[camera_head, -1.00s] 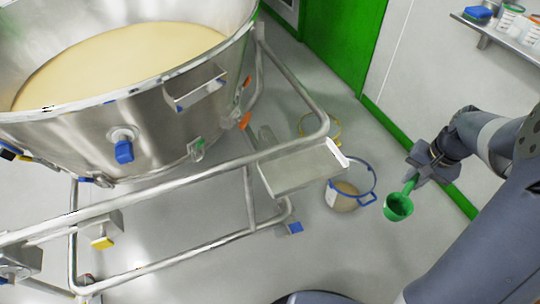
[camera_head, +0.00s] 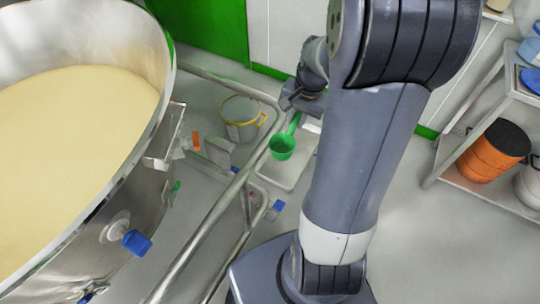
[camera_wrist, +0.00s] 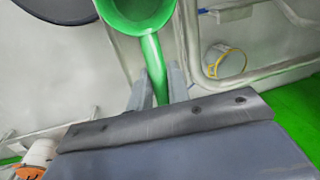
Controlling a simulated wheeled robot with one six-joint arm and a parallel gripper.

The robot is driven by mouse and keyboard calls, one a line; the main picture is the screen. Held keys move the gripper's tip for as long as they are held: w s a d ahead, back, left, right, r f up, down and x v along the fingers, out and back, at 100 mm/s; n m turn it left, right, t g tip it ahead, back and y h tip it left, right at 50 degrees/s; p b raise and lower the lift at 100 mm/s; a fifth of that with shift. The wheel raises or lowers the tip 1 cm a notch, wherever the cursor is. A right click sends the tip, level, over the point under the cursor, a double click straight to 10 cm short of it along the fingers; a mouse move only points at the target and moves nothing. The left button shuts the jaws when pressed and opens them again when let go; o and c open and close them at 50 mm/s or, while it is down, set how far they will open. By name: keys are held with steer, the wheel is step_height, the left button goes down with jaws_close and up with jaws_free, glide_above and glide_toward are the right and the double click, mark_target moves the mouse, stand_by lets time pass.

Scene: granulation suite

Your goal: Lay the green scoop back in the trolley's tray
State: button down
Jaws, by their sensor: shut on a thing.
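The green scoop (camera_head: 282,147) hangs from my gripper (camera_head: 297,112), its bowl lower left of the jaws in the head view. In the wrist view the two fingers of my gripper (camera_wrist: 158,90) are shut on the handle of the scoop (camera_wrist: 147,45), and its bowl is partly cut off by the top edge. The trolley's tray (camera_head: 286,178) is pale and shallow, fixed beside the steel frame. The scoop overlaps the tray in the head view; I cannot tell the height between them. My arm hides the tray's right side.
A large steel bowl (camera_head: 165,95) of pale powder fills the left. The trolley's tube rail (camera_head: 215,213) runs close beside the tray. A yellow-rimmed bucket (camera_head: 240,132) stands behind the rail. A rack (camera_head: 470,190) with orange pails (camera_head: 493,152) is at right.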

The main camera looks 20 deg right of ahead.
step_height(320, 180, down, 9)
steer(key=shift+r+b, duration=0.2)
steer(key=shift+b, duration=0.35)
steer(key=shift+f, duration=0.1)
steer(key=c, duration=1.3)
jaws_free()
steer(key=shift+c, duration=0.2)
step_height(320, 180, up, 12)
steer(key=s+d+p, duration=0.1)
steer(key=shift+s+d+p, duration=0.2)
steer(key=shift+d+p, duration=0.05)
steer(key=shift+p, duration=0.15)
